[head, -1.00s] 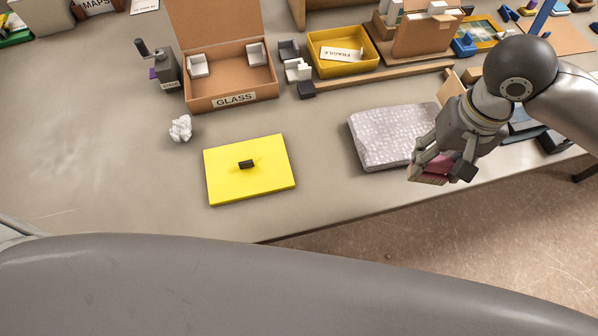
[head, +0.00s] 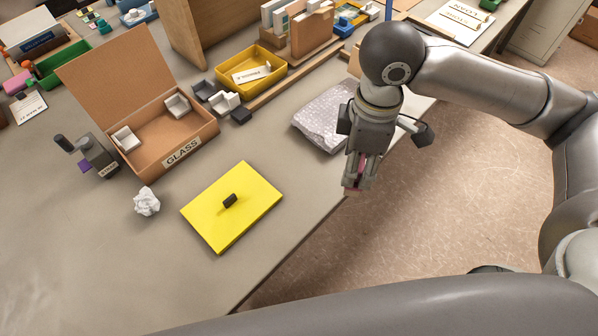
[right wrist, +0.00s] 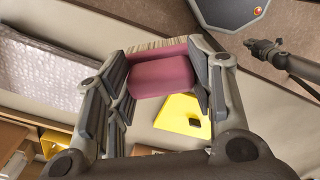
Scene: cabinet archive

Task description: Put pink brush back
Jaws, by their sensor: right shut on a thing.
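The pink brush (right wrist: 162,76) is in my right gripper (head: 357,182), clamped between its fingers, with its pale bristle edge at the far side in the right wrist view. In the head view only a sliver of the brush (head: 358,165) shows between the fingers, which point down just off the table's front edge, over the floor. A dark jointed part (right wrist: 270,50) at the upper right of the right wrist view may be my left gripper; its jaws are too small to read. No place clearly marked for the brush shows.
A yellow slab (head: 225,223) with a small black block lies near the front edge. Bubble wrap (head: 318,122) lies behind my right gripper. Bare table lies at left.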

